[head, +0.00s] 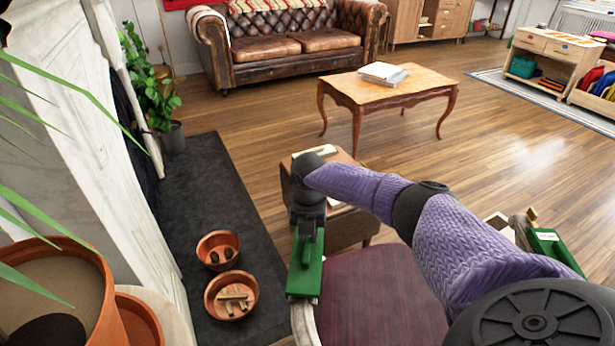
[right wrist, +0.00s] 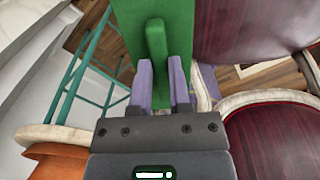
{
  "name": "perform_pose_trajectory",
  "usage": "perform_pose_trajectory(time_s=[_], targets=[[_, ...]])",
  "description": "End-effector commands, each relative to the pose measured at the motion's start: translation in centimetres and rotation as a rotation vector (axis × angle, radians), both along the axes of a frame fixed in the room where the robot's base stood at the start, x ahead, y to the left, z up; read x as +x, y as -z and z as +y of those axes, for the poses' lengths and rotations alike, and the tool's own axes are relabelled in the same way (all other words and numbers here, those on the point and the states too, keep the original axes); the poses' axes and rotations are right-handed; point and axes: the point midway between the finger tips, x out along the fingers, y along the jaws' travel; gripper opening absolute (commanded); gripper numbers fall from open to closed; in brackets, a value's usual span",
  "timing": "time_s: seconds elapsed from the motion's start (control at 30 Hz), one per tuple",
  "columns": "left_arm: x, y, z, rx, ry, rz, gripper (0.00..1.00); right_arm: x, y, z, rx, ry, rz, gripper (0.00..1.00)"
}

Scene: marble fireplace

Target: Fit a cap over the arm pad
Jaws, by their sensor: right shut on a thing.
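My right gripper (head: 307,238) is shut on a green cap (head: 304,277) at the left side of a chair with a dark red seat (head: 375,312). In the right wrist view, my purple fingers (right wrist: 162,90) pinch the upright rib of the green cap (right wrist: 130,22). The cap is over or close to the chair's pale left arm (head: 303,322). I cannot tell whether it touches the arm pad, which is hidden. Another green piece (head: 552,247) with a white mark is at the chair's right side. My left gripper is out of view.
Two terracotta bowls (head: 231,296) stand on a dark hearth (head: 205,195) to the left. A large terracotta pot (head: 100,325) is at the lower left. A small wooden table or cabinet (head: 345,228) stands just beyond the chair. Open wooden floor lies farther out.

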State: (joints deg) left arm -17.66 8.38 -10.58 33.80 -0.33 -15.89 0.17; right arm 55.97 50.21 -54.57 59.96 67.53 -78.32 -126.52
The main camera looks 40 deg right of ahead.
Motion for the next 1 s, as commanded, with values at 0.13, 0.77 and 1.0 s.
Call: perform_pose_trajectory(time_s=[0.13,0.77,1.0], targets=[[-0.2,-0.1,0.0,0.000,0.000,0.002,0.59,0.0,-0.1,0.0,0.000,0.000,0.000,0.00],[0.3,-2.5,-0.1,-0.003,0.001,-0.017,0.59,0.1,-4.7,0.0,0.000,0.000,-0.006,0.63],[1.2,-4.5,-0.2,-0.009,0.006,-0.048,0.59,0.0,-9.5,0.0,0.000,0.000,-0.003,0.63]])
